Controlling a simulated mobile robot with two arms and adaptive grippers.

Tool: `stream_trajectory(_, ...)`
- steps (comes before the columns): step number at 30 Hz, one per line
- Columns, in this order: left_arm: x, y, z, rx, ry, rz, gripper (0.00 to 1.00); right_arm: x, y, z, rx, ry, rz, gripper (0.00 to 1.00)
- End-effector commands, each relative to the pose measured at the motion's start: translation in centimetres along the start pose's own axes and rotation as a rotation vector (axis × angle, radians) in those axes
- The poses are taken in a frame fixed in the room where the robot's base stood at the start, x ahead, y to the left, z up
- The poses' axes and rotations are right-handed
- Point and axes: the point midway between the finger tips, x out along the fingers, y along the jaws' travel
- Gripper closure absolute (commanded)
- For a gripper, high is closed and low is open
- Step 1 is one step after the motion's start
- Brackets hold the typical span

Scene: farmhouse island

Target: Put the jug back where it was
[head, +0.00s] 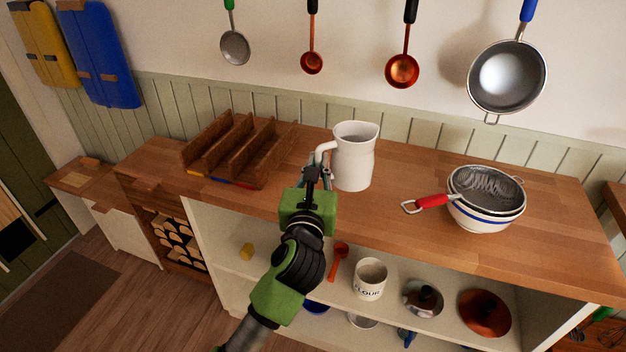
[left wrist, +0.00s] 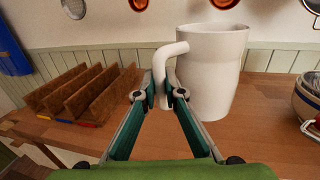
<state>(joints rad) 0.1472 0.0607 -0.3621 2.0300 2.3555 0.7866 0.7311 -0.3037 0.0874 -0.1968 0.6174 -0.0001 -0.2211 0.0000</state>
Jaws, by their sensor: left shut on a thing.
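The white jug (head: 354,158) is upright at the middle of the wooden counter, its handle toward the left. It also shows in the left wrist view (left wrist: 212,75). My left gripper (head: 317,176) reaches in from the front and is shut on the jug's handle; in the left wrist view its fingertips (left wrist: 162,97) close around the lower part of the handle. The jug's base appears at the counter surface, but I cannot tell whether it touches. My right gripper is in neither view.
A wooden rack with slots (head: 232,148) stands left of the jug. A bowl (head: 484,216) holding a red-handled strainer (head: 433,201) stands to the right. The shelf below holds a flour pot (head: 369,280) and lids. Bare counter (head: 400,165) lies right of the jug.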

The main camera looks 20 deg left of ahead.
Motion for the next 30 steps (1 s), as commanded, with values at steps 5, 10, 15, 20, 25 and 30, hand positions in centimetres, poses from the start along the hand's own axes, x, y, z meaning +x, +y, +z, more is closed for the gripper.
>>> stream_trajectory(5,2.9,1.4,-3.1,0.0,-0.001,-0.001,1.0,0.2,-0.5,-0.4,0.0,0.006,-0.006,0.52)
stream_trajectory(10,4.4,2.1,-5.1,-0.002,-0.003,-0.002,1.0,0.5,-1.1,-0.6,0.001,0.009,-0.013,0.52)
stream_trajectory(15,5.2,2.5,-6.1,-0.001,-0.004,-0.001,1.0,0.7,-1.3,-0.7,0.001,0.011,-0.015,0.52)
stream_trajectory(20,5.5,2.6,-8.7,-0.003,-0.002,-0.001,1.0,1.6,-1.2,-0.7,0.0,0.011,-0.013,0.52)
stream_trajectory(25,5.4,2.6,-9.5,-0.003,-0.005,-0.002,1.0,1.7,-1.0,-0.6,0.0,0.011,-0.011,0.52)
stream_trajectory(30,5.4,2.6,-9.4,-0.003,-0.005,-0.002,1.0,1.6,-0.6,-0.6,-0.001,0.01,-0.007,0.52)
